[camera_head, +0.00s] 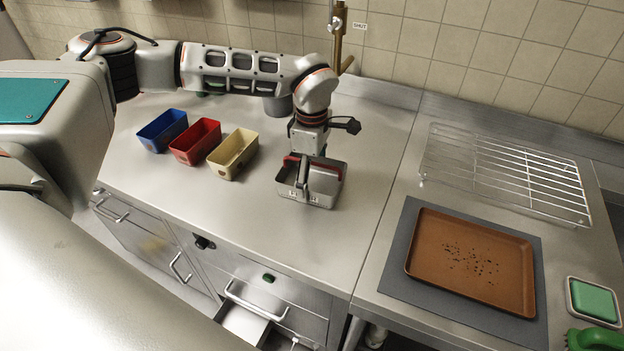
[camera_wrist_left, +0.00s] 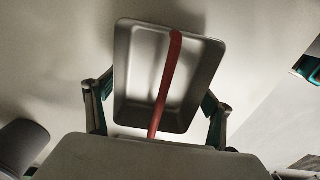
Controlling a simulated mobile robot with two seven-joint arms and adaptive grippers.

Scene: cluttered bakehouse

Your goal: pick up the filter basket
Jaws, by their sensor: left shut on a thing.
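The filter basket (camera_head: 325,198) is a small grey metal rectangular box with a red handle strip across its top. In the head view it is at the middle of the steel counter. My left gripper (camera_head: 306,166) reaches down over it from behind and is shut on it, hiding part of its rim. In the left wrist view, the basket (camera_wrist_left: 135,70) shows its open, empty inside, with the red strip running along it and a finger on either side. I cannot tell whether its base touches the counter. My right gripper is not in view.
Blue (camera_head: 163,131), red (camera_head: 195,142) and yellow (camera_head: 233,154) bins stand left of the basket. A grey pot (camera_head: 278,105) is behind. A wire rack (camera_head: 505,172), a brown tray (camera_head: 470,262) and a green-lidded box (camera_head: 594,301) lie right. Counter in front of the basket is clear.

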